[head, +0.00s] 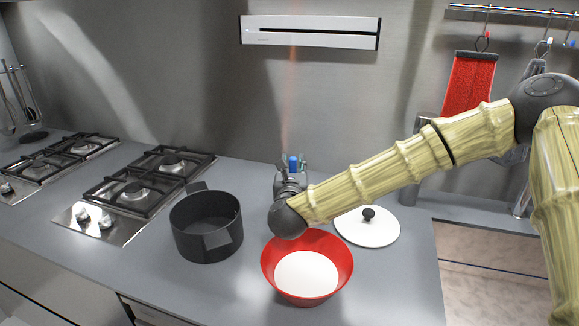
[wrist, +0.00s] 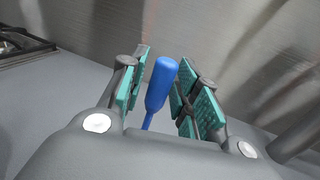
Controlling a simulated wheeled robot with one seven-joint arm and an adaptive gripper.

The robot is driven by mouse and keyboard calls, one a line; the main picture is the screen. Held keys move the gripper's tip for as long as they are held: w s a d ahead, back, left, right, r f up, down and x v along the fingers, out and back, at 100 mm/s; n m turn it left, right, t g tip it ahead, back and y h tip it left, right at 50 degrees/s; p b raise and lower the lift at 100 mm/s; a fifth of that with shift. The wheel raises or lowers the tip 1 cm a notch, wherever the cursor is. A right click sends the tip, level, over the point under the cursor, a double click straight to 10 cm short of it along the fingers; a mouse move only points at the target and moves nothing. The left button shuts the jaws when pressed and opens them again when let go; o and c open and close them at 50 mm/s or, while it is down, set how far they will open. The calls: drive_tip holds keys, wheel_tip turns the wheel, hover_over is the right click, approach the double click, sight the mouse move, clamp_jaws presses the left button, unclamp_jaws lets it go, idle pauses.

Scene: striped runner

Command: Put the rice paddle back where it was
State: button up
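The rice paddle (wrist: 161,82) shows as a blue handle, wide at the top and narrowing downward, slightly tilted in the wrist view. My gripper (wrist: 164,92) has its teal-padded fingers on either side of the handle. A narrow gap shows between the left pad and the handle, and the right pad is very near it. In the head view, the blue handle (head: 292,163) stands up between the fingers of my gripper (head: 291,167), behind my wrist, near the back wall. The paddle's lower end is hidden.
A red bowl (head: 266,268) with white contents stands in front of my wrist. A white lid (head: 367,232) lies to its right. A dark pot (head: 206,245) stands left, beside a gas hob (head: 120,225). Utensils and a red cloth (head: 469,84) hang from a rail at right.

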drive_tip(key=shift+r, duration=0.1)
drive_tip(key=shift+r, duration=0.15)
drive_tip(key=s+b, duration=0.2)
drive_tip(key=s, duration=1)
drive_tip(key=shift+a, duration=0.35)
